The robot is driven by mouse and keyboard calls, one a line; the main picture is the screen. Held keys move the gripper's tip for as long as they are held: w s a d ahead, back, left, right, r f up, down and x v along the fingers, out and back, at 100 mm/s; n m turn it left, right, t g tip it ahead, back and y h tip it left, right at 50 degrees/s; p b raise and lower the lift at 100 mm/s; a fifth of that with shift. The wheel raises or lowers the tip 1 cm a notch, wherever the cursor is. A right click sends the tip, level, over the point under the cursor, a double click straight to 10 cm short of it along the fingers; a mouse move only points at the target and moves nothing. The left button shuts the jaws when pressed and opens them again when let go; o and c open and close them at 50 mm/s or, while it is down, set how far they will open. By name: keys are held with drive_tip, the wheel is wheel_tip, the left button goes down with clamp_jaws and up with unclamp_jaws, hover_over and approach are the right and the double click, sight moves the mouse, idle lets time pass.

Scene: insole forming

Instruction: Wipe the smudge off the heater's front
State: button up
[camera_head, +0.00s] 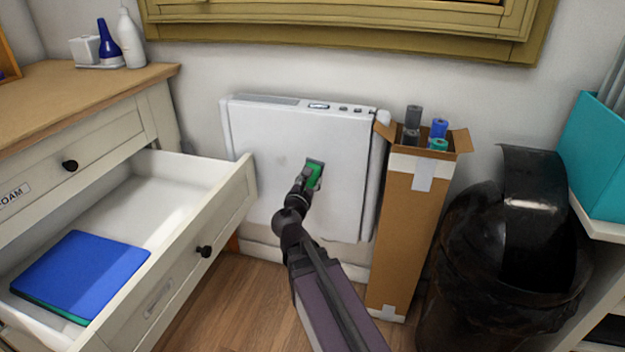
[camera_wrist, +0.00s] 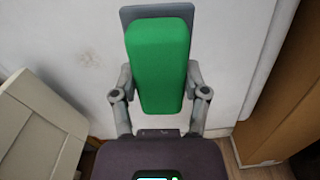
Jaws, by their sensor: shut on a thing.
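The white heater (camera_head: 262,185) stands upright against the wall, and its front fills the back of the wrist view (camera_wrist: 235,50). A faint grey-brown smudge (camera_wrist: 88,58) shows on its front, left of my gripper; it is very faint in the head view (camera_head: 283,161). My gripper (camera_head: 307,180) is shut on a green block (camera_head: 314,174) with a grey pad at its far end. The block (camera_wrist: 158,65) sits between both fingers in the wrist view. The pad (camera_wrist: 130,14) is at or close to the heater's front; I cannot tell whether it touches.
An open drawer (camera_head: 225,205) with blue and green sheets (camera_head: 80,272) juts out at the left. A tall cardboard box (camera_head: 405,220) with several rolls stands close to the heater's right side. A black bin (camera_head: 500,260) stands further right.

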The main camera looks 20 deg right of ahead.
drive_tip(key=shift+v, duration=1.4)
drive_tip(key=shift+w, duration=0.1)
